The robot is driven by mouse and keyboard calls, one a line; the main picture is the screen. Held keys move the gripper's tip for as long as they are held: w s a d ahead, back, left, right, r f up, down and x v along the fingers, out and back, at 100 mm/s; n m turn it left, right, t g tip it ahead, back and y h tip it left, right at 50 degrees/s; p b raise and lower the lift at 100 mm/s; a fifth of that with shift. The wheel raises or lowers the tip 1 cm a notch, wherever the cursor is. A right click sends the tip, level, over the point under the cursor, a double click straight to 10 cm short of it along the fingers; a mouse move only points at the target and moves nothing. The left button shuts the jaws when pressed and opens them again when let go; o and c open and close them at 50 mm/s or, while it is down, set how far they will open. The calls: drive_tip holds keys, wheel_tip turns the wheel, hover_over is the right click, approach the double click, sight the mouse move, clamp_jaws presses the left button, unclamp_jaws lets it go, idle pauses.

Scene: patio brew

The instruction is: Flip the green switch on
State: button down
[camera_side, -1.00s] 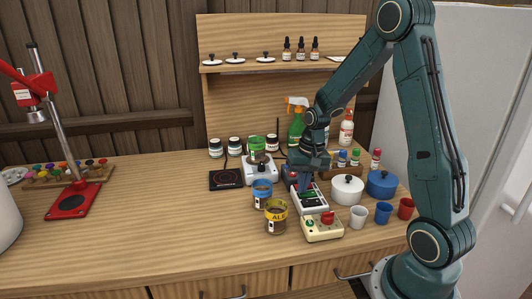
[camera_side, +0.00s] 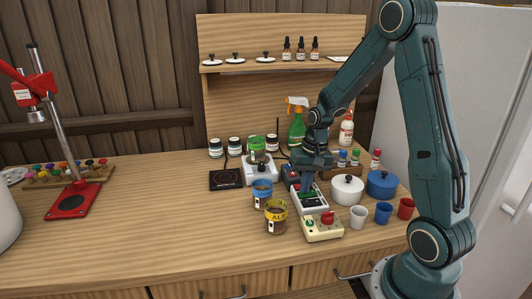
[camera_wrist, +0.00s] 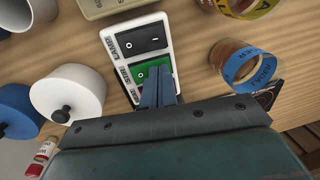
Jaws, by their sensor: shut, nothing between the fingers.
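A white switch box (camera_side: 313,209) stands on the table, below my gripper. In the wrist view the box (camera_wrist: 109,37) shows a black rocker switch (camera_wrist: 149,39) and a green rocker switch (camera_wrist: 149,73), each with its own printed label beside it. I cannot tell which way the green rocker is tilted. My gripper (camera_wrist: 159,84) is shut and empty. Its fingers point down at the green switch and cover part of it. Whether the tips touch it is unclear. In the side view the gripper (camera_side: 307,190) is over the box's rear part.
A cream box with a red knob (camera_side: 323,227) stands in front. A blue-banded jar (camera_side: 262,194) and a yellow-banded jar (camera_side: 276,216) stand to the left. A white pot (camera_side: 347,190), a blue pot (camera_side: 382,184) and several cups stand to the right. The table's left-centre is clear.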

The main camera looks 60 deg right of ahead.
sight(301, 197)
drive_tip(key=shift+s+d+r, duration=0.1)
drive_tip(key=shift+s+d, duration=0.05)
drive_tip(key=shift+s, duration=0.05)
drive_tip(key=shift+r, duration=0.1)
idle(0.4)
wheel_tip(301, 197, up, 14)
drive_tip(key=w+a, duration=0.1)
idle(0.6)
drive_tip(key=shift+w+a, duration=0.1)
drive_tip(key=shift+a, duration=0.05)
drive_tip(key=s+a+r+n+t, duration=0.2)
drive_tip(key=s+a+n, duration=0.2)
drive_tip(key=s+a, duration=0.3)
drive_tip(key=s+a+r+n+t+h, duration=0.1)
drive_tip(key=s+a+r+n+t, duration=0.1)
drive_tip(key=s+a+n, duration=0.3)
drive_tip(key=s+a+r, duration=0.1)
drive_tip(key=s+a, duration=0.2)
drive_tip(key=s, duration=0.1)
drive_tip(key=shift+a+r+t, duration=0.25)
drive_tip(key=shift+t, duration=0.05)
